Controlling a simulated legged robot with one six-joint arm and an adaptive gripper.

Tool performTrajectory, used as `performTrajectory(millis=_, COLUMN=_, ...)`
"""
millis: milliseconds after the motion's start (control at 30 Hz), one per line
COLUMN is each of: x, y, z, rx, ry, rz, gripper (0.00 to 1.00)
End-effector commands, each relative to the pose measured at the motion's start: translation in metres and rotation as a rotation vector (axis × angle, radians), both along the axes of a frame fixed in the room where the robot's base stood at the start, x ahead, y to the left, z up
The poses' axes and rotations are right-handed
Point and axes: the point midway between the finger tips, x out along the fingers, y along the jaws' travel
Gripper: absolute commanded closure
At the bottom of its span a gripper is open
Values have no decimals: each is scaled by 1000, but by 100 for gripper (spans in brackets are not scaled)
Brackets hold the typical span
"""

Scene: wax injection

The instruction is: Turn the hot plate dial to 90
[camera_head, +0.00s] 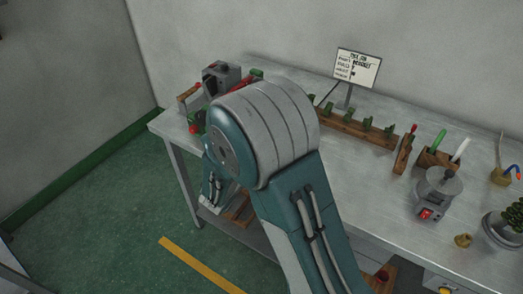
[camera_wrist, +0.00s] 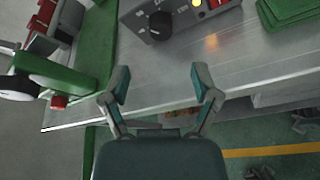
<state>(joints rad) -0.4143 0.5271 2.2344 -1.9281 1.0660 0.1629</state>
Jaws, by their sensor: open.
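In the wrist view, a black round dial (camera_wrist: 160,26) sits on the face of a grey control box (camera_wrist: 186,30) at the top. Pale marks surround the dial, but its setting is too small to read. A lit amber lamp (camera_wrist: 211,41) and a red part (camera_wrist: 217,4) are to its right. My gripper (camera_wrist: 160,88) is open and empty, its two fingers spread below the dial in the picture and apart from it. In the head view, my arm hides the gripper and the dial.
A green device with a white gauge (camera_wrist: 18,90) and a red knob (camera_wrist: 58,102) stands close left of my gripper. Green slabs (camera_wrist: 287,12) lie at upper right. In the head view, a sign (camera_head: 356,68) and a grey pot (camera_head: 437,190) stand on the bench (camera_head: 300,75).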

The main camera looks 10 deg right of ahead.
Motion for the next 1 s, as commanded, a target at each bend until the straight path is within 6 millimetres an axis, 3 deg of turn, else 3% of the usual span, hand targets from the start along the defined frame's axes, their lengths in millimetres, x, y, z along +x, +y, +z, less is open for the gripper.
performTrajectory(millis=400, x=54, y=-41, z=-24, rx=0, ry=-2, rz=-4, gripper=21)
performTrajectory(millis=800, x=62, y=-47, z=-28, rx=-1, ry=-1, rz=0, gripper=21)
performTrajectory(millis=833, x=62, y=-47, z=-28, rx=-1, ry=-1, rz=0, gripper=26)
performTrajectory(millis=1000, x=62, y=-47, z=-28, rx=-1, ry=-1, rz=0, gripper=100)
